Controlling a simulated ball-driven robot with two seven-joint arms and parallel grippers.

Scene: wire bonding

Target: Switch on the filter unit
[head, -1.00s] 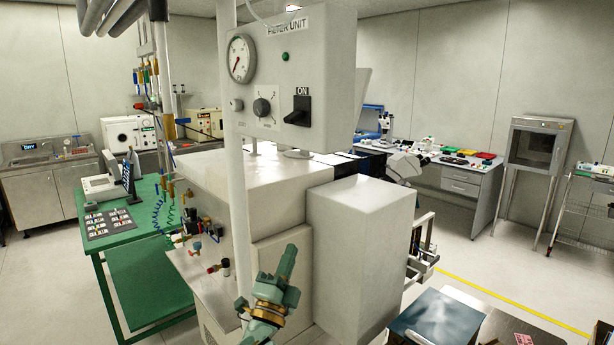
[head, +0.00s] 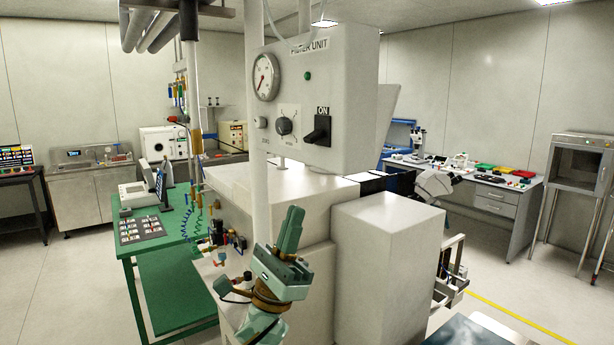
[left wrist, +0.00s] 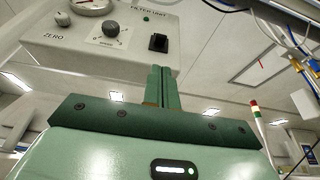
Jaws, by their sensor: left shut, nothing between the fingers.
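The filter unit (head: 345,85) is a pale grey box raised on a white machine in the head view. Its front has a round gauge (head: 266,77), a green lamp (head: 307,76), a grey knob (head: 283,126) and a black switch (head: 318,132) under the word ON. In the left wrist view the switch (left wrist: 158,43) shows beyond the fingers, up and slightly left of them. My left gripper (head: 293,228) is shut and empty, below the filter unit and apart from it, fingers pointing up. My right gripper is not in view.
A white vertical pipe (head: 258,150) stands just left of the panel. A white cabinet (head: 385,265) stands right of my left gripper. Small valves and hoses (head: 228,238) sit to its left, by a green table (head: 160,276). The space between gripper and panel looks clear.

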